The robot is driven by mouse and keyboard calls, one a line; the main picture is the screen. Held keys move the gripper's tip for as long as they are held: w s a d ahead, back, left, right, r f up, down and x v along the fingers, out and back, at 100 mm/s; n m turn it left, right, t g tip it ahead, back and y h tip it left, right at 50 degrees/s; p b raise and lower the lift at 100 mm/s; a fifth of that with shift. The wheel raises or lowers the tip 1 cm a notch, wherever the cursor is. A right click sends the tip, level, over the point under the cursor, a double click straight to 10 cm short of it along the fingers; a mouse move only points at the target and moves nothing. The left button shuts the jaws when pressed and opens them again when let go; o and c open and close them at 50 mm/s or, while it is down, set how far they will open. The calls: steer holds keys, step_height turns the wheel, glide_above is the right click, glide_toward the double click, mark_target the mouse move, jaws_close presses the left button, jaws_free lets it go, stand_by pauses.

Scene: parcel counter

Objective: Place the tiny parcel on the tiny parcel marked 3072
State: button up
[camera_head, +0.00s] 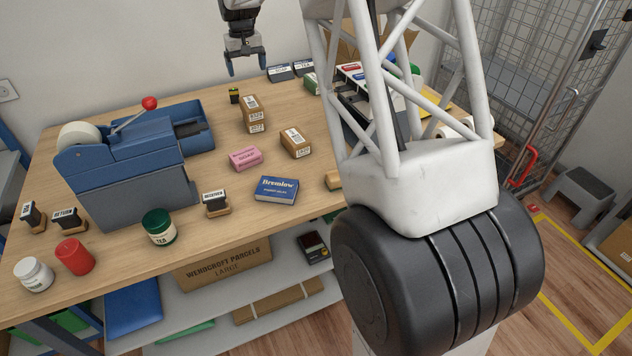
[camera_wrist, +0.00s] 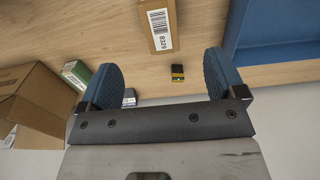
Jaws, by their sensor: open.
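My gripper (camera_head: 245,65) is open and empty, high above the far side of the counter in the head view. Its two blue fingers stand wide apart in the wrist view (camera_wrist: 162,82). A brown parcel (camera_head: 250,109) with white labels stands at the middle back of the counter. It seems to show in the wrist view (camera_wrist: 153,42), beyond the fingers, with a label reading 8329. Another small brown parcel (camera_head: 294,145) with a white label sits nearer and to the right. Its number is too small to read, and I cannot make out 3072 on any label.
A black-and-yellow item (camera_wrist: 177,73) lies beyond the fingers. A blue tape dispenser (camera_head: 130,150) fills the left of the counter (camera_head: 110,245). A pink box (camera_head: 245,158), a blue Bremlow box (camera_head: 276,190), stamps and jars stand nearer. A green box (camera_wrist: 75,73) lies left in the wrist view.

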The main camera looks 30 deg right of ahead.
steer(key=s+a+r+t, duration=0.1)
steer(key=s+r, duration=0.4)
steer(key=s, duration=0.9)
steer(key=s+a+r, duration=0.2)
steer(key=s+r, duration=0.2)
steer(key=s, duration=1.1)
steer(key=s+f, duration=0.3)
steer(key=s, duration=1.1)
steer(key=s+a+f+t, duration=0.1)
steer(key=s+f, duration=0.2)
steer(key=s, duration=1.1)
steer(key=shift+f, duration=0.2)
stand_by(2.1)
